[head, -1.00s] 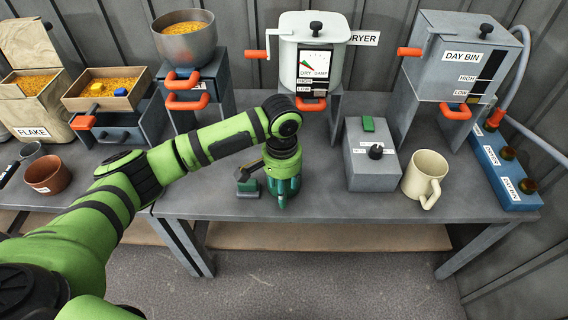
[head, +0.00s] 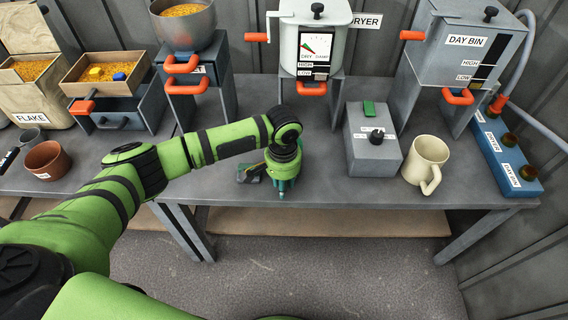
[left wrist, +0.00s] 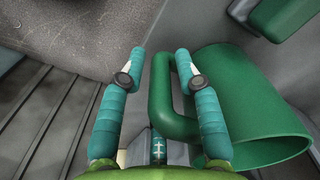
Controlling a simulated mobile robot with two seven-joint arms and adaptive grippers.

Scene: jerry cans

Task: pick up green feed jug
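The green feed jug (left wrist: 240,105) fills the right side of the left wrist view, its round mouth toward the lower right and its handle (left wrist: 160,95) on the left. My left gripper (left wrist: 160,68) is open, one finger left of the handle and the other over the gap between handle and body. I cannot tell whether the fingers touch it. In the head view my left gripper (head: 282,188) points down near the table's front edge and hides most of the jug. My right gripper is not in view.
A grey box with a green switch (head: 370,140) and a cream mug (head: 427,165) stand to the right. The dryer (head: 312,40) is behind, the day bin (head: 465,55) back right. A brown pot (head: 48,160) stands left. The table's front edge is close.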

